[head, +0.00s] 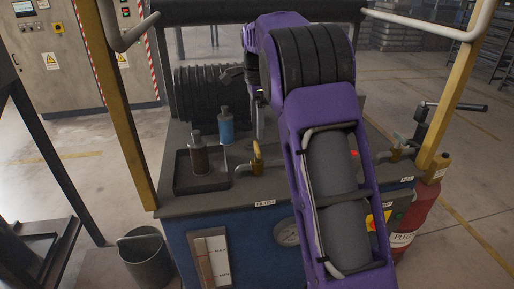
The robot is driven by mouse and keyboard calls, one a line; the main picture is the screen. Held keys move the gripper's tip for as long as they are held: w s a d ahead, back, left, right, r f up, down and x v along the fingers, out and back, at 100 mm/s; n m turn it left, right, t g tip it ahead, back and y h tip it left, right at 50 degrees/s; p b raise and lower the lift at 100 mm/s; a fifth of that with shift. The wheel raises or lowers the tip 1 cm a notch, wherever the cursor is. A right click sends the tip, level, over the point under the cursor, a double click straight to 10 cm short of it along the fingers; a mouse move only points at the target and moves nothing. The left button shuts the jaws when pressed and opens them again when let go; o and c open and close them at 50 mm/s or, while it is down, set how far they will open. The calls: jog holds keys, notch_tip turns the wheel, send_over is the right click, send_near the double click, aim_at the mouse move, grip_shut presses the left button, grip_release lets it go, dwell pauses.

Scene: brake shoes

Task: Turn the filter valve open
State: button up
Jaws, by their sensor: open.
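A small brass valve (257,160) stands on the dark bench top, left of my purple arm. Its handle looks upright. A white label (264,203) on the bench edge in front of it seems to read FILTER, but it is small. A second brass valve (396,152) sits right of my arm, above another small label (406,180). My gripper (244,82) shows only in part, behind and above the first valve, near black ribbed bellows. It is open and apart from the valve; its fingertips are hard to make out.
A dark tray (187,187) holds a brown bottle (199,155); a blue bottle (226,127) stands behind it. Yellow posts (107,85) flank the bench (180,208). A gauge (287,232) is on its front. A red extinguisher (417,215) stands right, a bucket (146,262) left.

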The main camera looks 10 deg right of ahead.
aim_at(257, 146)
notch_tip(257, 146, down, 8)
jog(key=shift+r+b, duration=0.25)
jog(key=shift+b, duration=0.25)
jog(key=c, duration=1.1)
jog(key=shift+c, duration=0.2)
